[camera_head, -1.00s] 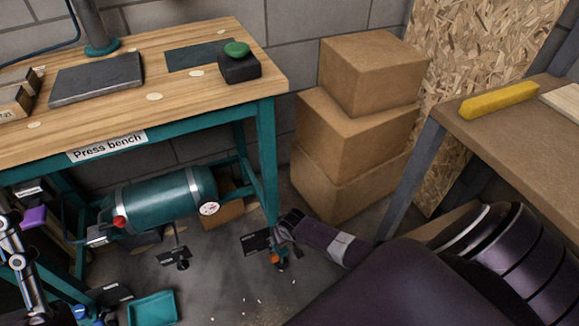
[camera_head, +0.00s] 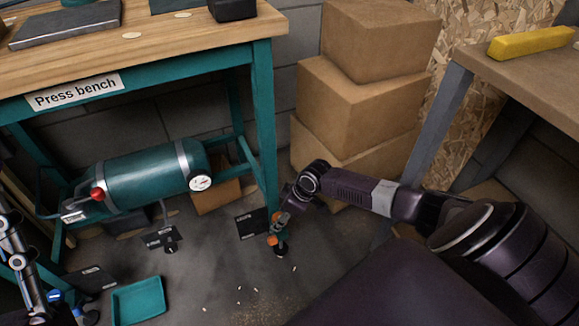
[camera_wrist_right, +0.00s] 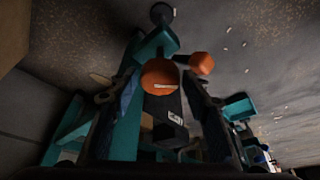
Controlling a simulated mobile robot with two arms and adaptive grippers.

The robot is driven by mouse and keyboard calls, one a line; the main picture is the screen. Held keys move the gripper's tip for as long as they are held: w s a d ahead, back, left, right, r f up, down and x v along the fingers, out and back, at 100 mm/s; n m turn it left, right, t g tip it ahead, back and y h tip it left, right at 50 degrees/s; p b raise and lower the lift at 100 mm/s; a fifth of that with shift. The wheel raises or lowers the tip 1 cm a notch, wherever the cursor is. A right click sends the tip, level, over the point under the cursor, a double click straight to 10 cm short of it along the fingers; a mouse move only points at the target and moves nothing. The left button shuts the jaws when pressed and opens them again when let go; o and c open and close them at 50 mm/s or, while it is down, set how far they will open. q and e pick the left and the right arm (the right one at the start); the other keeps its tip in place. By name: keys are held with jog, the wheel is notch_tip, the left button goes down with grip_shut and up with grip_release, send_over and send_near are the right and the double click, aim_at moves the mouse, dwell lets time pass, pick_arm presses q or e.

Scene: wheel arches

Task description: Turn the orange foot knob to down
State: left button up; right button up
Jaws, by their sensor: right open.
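Two orange parts sit low at the bench's front right leg. In the head view the upper orange knob (camera_head: 277,216) is partly covered by my right gripper (camera_head: 284,214), with a second orange part (camera_head: 271,240) just below. In the right wrist view a round orange knob (camera_wrist_right: 160,76) with a pale mark lies between the spread fingers of my right gripper (camera_wrist_right: 150,88); contact cannot be told. The smaller orange part (camera_wrist_right: 202,63) is beyond the right finger. A dark label plate (camera_head: 251,222) stands beside the leg. My left arm shows at the left edge; its gripper does not.
The teal Press bench (camera_head: 262,130) stands over a teal tank (camera_head: 150,172) with a gauge. Stacked cardboard boxes (camera_head: 365,100) are behind my right arm. A teal tray (camera_head: 139,299) and scattered white bits lie on the floor. A second bench (camera_head: 520,85) is at right.

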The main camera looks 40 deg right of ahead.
jog(key=shift+w+d+f+n+g+y+b, duration=0.2)
jog(key=shift+n+b, duration=0.75)
jog(key=shift+b, duration=1.9)
jog(key=shift+s+a+r+n+g+y+b, duration=0.25)
jog(key=shift+n+b, duration=0.75)
jog(key=shift+b, duration=1.85)
jog(key=shift+w+d+f+n+g+y+b, duration=0.25)
jog(key=shift+n+b, duration=0.7)
jog(key=shift+b, duration=1.9)
jog(key=w+d+r+m+t+p, duration=0.1)
jog(key=d+r+p, duration=0.3)
jog(key=p, duration=0.9)
notch_tip(320, 180, up, 3)
jog(key=shift+r+m+h, duration=0.1)
jog(key=shift+m+h, duration=0.2)
jog(key=shift+m, duration=0.5)
